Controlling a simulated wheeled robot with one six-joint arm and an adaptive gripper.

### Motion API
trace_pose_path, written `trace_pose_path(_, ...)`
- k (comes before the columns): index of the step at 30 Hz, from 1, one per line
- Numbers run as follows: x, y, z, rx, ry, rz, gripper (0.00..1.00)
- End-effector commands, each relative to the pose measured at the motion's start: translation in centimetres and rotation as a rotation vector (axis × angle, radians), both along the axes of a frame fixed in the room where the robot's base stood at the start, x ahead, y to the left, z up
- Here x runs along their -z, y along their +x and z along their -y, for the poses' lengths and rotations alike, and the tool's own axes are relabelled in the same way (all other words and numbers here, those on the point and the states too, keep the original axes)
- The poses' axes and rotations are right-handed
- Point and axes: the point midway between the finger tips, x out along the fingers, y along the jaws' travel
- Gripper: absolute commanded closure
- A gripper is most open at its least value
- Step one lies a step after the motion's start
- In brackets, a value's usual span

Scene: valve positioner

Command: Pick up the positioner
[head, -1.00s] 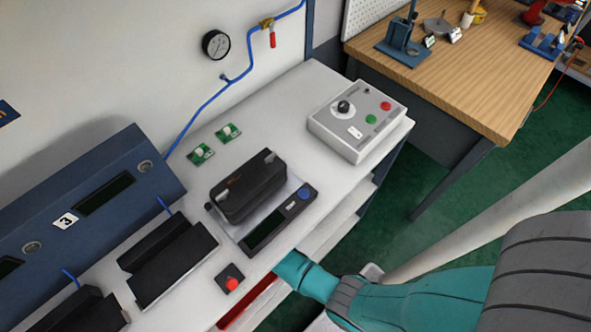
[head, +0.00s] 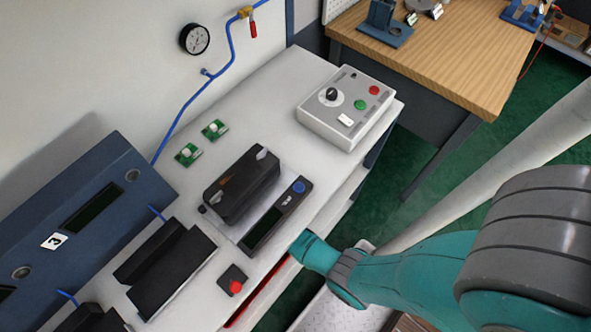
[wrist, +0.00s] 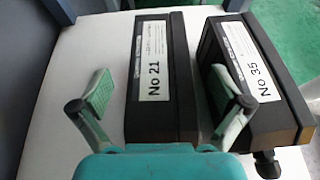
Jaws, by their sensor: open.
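In the wrist view, a black positioner labelled No 21 (wrist: 165,112) stands on a white surface. A second black positioner labelled No 35 (wrist: 262,110) stands tilted-looking just to its right, with a small dark knob at its near end. My gripper (wrist: 162,88) is open around No 21. Its left finger is left of No 21 with a visible gap. Its right finger is in the narrow space between the two; I cannot tell whether it touches either one. In the head view, another black positioner (head: 242,184) sits on a grey tester; my gripper's fingers are hidden below the bench edge.
The bench top (head: 290,160) carries a grey control box (head: 347,105), two small green boards, black holders (head: 172,270) and a red-button box (head: 233,280). A blue panel (head: 85,225) stands at the left. A wooden table (head: 440,55) is at the back right.

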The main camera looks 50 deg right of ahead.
Motion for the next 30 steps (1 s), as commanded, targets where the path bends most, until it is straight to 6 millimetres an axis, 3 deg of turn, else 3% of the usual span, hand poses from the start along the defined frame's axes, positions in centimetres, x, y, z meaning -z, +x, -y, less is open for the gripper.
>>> trace_pose_path(6,0.8,0.0,2.0,0.0,0.0,0.001,0.0)
trace_pose_path(14,0.8,0.0,2.1,-0.001,0.0,0.001,0.03)
trace_pose_path(24,0.8,0.0,2.1,-0.001,0.0,0.001,0.88)
trace_pose_path(25,0.8,0.0,2.1,-0.001,0.0,0.001,0.93)
trace_pose_path(30,0.7,0.1,2.1,-0.001,-0.002,0.003,0.93)
